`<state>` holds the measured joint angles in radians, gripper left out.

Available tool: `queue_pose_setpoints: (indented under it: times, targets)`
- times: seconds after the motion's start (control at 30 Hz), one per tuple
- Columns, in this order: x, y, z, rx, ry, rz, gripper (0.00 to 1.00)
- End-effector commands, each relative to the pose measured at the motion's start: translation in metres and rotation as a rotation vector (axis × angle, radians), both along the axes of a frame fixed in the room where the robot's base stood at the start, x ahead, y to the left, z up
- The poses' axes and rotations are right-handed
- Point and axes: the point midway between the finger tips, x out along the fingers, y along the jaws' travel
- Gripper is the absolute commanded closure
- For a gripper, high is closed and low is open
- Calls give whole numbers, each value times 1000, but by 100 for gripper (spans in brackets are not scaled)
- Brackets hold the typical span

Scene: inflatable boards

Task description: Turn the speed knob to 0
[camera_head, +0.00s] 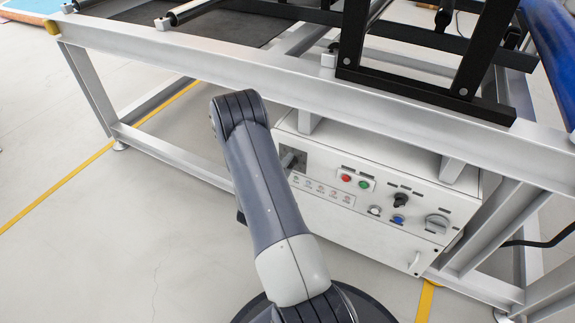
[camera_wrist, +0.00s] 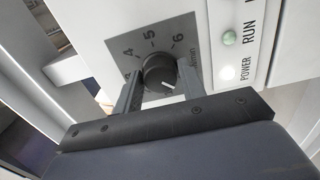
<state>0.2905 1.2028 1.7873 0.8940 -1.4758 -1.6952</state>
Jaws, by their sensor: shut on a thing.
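The speed knob (camera_wrist: 160,74) is a round black knob with a white pointer line on a dark grey dial plate (camera_wrist: 120,47). In the wrist view its pointer is toward the lower right of the picture, away from the visible numbers 4, 5 and 6. My gripper (camera_wrist: 160,71) is shut on the knob, with one finger on each side. In the head view the dial plate (camera_head: 293,154) shows at the left of the white control box (camera_head: 365,200). My own arm covers part of the box there.
Right of the dial are a red button (camera_head: 346,178), a green button (camera_head: 364,184), a black selector (camera_head: 400,200) and a grey rotary switch (camera_head: 437,223). A metal frame beam (camera_head: 270,80) runs above the box.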

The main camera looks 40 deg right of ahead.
Motion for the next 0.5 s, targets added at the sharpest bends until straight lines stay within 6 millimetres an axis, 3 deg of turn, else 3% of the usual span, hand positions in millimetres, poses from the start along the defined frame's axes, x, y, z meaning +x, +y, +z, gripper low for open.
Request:
queue_pose_setpoints:
  times: [0.43,0.47,0.5]
  targets:
    - [0,1,-1,-2,11,2,84]
    - [0,1,-1,-2,11,2,59]
    - [0,1,-1,-2,11,2,56]
